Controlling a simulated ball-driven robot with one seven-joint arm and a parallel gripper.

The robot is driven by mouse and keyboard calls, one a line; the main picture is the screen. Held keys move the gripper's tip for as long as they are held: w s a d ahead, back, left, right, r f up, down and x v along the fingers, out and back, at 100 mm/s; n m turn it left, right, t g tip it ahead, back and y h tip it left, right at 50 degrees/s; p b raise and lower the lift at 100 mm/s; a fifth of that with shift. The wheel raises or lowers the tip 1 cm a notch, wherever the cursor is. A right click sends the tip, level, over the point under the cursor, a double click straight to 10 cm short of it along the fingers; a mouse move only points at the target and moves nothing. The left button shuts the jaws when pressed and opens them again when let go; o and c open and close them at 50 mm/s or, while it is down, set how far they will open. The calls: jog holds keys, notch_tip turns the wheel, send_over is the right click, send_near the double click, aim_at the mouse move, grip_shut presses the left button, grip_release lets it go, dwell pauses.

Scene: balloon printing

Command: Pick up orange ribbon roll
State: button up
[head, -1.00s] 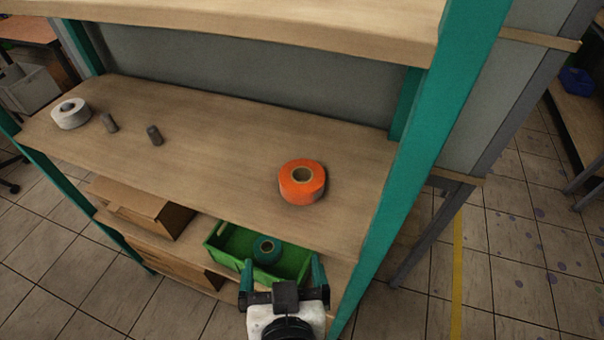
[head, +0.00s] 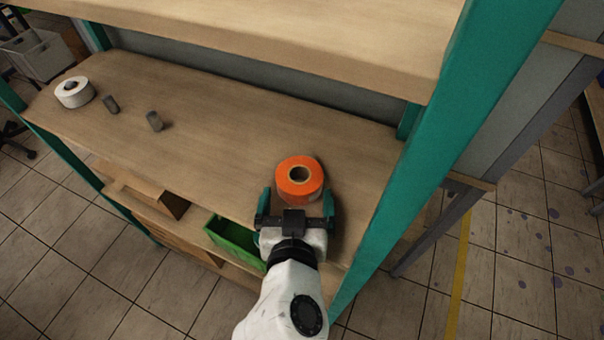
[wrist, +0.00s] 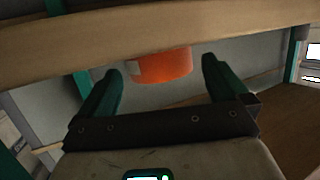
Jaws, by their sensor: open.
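The orange ribbon roll (head: 300,172) lies flat on the wooden middle shelf (head: 225,130), near its right front part. In the wrist view the orange roll (wrist: 163,66) shows ahead, between and beyond the two green fingers. My gripper (head: 297,192) is open, with one finger to each side of the near part of the roll. The fingers do not appear to press on it; whether they touch cannot be told. Nothing is held.
A green upright (head: 440,150) rises on the right. An upper shelf (head: 290,40) overhangs. A green crate (head: 235,238) sits below.

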aim_at(298, 184)
jog(key=shift+r+p+x, duration=0.1)
jog(key=shift+p+x, duration=0.35)
jog(key=shift+x, duration=1)
jog(key=shift+r+p+x, duration=0.15)
jog(key=shift+p+x, duration=0.3)
jog(key=shift+x, duration=1)
jog(key=shift+w+d, duration=0.1)
jog(key=shift+d, duration=0.05)
jog(key=shift+c, duration=0.3)
jog(key=c, duration=0.7)
jog(key=shift+c, duration=0.2)
jog(key=shift+s+r+b, duration=0.2)
jog(key=shift+r+b, duration=0.15)
jog(key=shift+b, duration=0.05)
notch_tip(298, 184, up, 7)
jog(key=shift+f, duration=0.1)
jog(key=s+a+b, duration=0.2)
jog(key=s+a, duration=0.1)
jog(key=s, duration=0.6)
jog(key=s+a+b, duration=0.2)
jog(key=s+a, duration=0.1)
jog(key=s, duration=0.6)
jog(key=shift+s+a+f, duration=0.25)
jog(key=shift+a, duration=0.15)
